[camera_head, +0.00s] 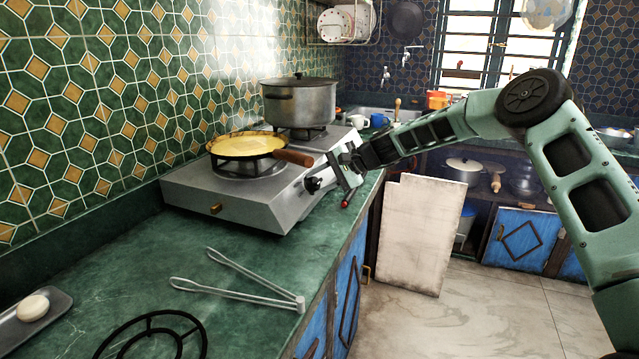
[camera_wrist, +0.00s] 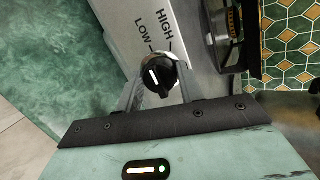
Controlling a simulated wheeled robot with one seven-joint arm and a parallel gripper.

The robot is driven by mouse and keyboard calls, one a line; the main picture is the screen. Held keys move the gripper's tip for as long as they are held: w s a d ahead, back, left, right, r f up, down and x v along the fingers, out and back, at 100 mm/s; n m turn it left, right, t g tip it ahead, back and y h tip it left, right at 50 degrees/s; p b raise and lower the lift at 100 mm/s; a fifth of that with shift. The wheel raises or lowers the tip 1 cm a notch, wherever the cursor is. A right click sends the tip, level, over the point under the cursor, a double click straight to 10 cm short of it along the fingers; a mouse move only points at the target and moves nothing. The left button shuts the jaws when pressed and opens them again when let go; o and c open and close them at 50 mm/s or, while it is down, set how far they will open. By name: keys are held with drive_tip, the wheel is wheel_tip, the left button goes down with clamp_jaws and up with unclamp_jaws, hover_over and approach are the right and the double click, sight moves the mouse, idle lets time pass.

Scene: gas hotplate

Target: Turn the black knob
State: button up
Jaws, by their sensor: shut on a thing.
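The black knob (camera_wrist: 157,75) has a white pointer line and sits by the LOW and HIGH marks on the stove's panel in the wrist view. The line points up and slightly left, toward the LOW side. My gripper (camera_wrist: 158,94) has a finger on each side of the knob and is shut on it. In the head view my gripper (camera_head: 344,172) is at the front of the silver stove (camera_head: 240,208). A black knob (camera_head: 312,184) shows just left of it; I cannot tell whether this is the held one. The gripper hides part of the panel.
A pan (camera_head: 247,145) with yellow food and a wooden handle sits on the near burner, the handle (camera_head: 293,157) close to my gripper. A lidded pot (camera_head: 300,102) stands behind it. Metal tongs (camera_head: 240,288) and a black ring stand (camera_head: 152,337) lie on the green counter (camera_head: 130,265).

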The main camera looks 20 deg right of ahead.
drive_tip(key=o, duration=1)
drive_tip(key=b+v, duration=0.1)
drive_tip(key=v, duration=1.6)
drive_tip(key=shift+d, duration=0.2)
drive_tip(key=shift+c, duration=0.4)
